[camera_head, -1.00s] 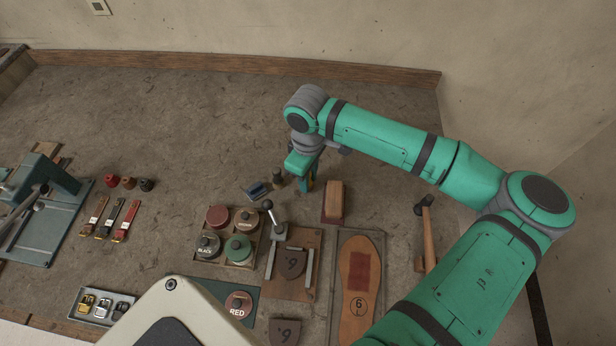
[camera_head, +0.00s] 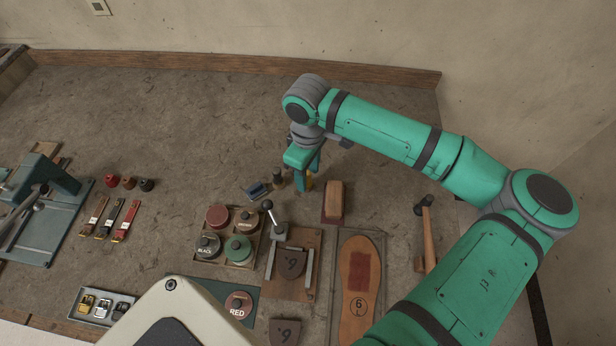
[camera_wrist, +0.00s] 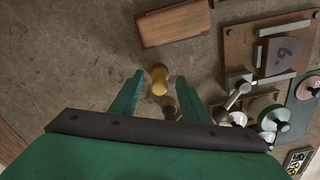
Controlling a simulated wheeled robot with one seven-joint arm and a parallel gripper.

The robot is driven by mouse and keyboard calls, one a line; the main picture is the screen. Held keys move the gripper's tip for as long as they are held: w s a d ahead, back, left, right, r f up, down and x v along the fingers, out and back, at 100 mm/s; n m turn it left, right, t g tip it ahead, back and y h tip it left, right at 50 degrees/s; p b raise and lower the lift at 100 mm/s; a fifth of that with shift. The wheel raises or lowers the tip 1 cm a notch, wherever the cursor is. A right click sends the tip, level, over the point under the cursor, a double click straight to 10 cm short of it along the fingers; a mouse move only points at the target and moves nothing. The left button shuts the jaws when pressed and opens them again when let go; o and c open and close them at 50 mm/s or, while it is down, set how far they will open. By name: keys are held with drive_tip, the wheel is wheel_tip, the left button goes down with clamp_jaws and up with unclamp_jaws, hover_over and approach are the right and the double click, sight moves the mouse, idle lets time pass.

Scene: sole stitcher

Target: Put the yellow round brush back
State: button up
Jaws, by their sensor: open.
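The yellow round brush (camera_wrist: 160,80) stands on the bench and shows in the gap between my fingertips in the wrist view. In the head view a bit of its yellow (camera_head: 309,183) shows beside my gripper (camera_head: 303,182), which hides the rest. My gripper (camera_wrist: 160,76) is open, pointing down at the brush, with nothing held. I cannot tell whether the fingers are level with the brush or above it. A darker round brush (camera_wrist: 170,108) stands close by, partly behind my gripper's body; it also shows in the head view (camera_head: 279,180).
A tray of tins (camera_head: 239,262) and a board with a lever (camera_head: 311,268) are nearer. A hammer (camera_head: 428,235) lies right. The back of the bench is clear.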

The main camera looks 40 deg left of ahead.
sight(308, 174)
wheel_tip(308, 174, up, 10)
drive_tip(key=shift+f, duration=0.2)
idle(0.7)
